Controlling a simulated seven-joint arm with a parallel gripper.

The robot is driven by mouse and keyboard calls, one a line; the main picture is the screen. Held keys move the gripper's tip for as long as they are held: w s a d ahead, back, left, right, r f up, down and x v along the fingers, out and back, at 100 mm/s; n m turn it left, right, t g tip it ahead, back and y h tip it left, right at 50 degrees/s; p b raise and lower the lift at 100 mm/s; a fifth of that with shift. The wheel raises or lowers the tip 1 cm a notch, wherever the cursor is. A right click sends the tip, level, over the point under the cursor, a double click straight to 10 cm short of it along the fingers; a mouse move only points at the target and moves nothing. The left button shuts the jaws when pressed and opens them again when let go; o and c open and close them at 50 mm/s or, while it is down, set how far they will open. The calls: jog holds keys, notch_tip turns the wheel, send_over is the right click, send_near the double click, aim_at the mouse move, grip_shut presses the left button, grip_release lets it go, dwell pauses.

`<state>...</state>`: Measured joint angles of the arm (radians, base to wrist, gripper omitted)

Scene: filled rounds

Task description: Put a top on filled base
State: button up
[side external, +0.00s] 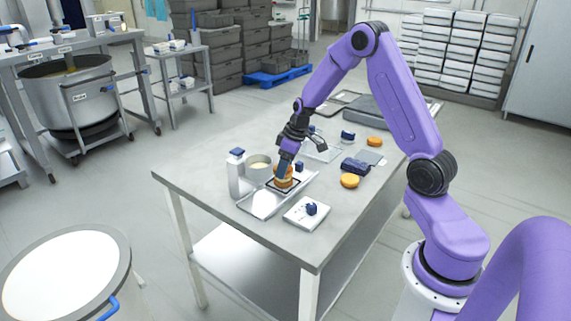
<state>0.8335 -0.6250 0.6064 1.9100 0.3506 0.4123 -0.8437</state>
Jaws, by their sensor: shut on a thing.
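My gripper (284,170) points down over the metal tray (258,204) near the left end of the table. It is shut on an orange-brown round top (288,169). A filled base (283,183) sits directly below, on a dark-edged square on the tray. The top is over the base, and the two look very close; I cannot tell whether they touch. The fingers hide part of both rounds, and the filling is not clear. Two more orange rounds lie on the table, one at the right (349,181) and one farther back (375,141).
A white bottle (236,175) and a pale bowl (259,164) stand close left of my gripper. A white board with a blue item (308,212) lies in front. Dark blue items (354,166) lie at the right. The table's near left corner (190,190) is bare.

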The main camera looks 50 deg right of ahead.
jog(key=shift+f, duration=0.5)
dwell(0.4)
jog(key=o, duration=0.9)
jog(key=shift+r, duration=0.1)
jog(key=shift+r, duration=3.45)
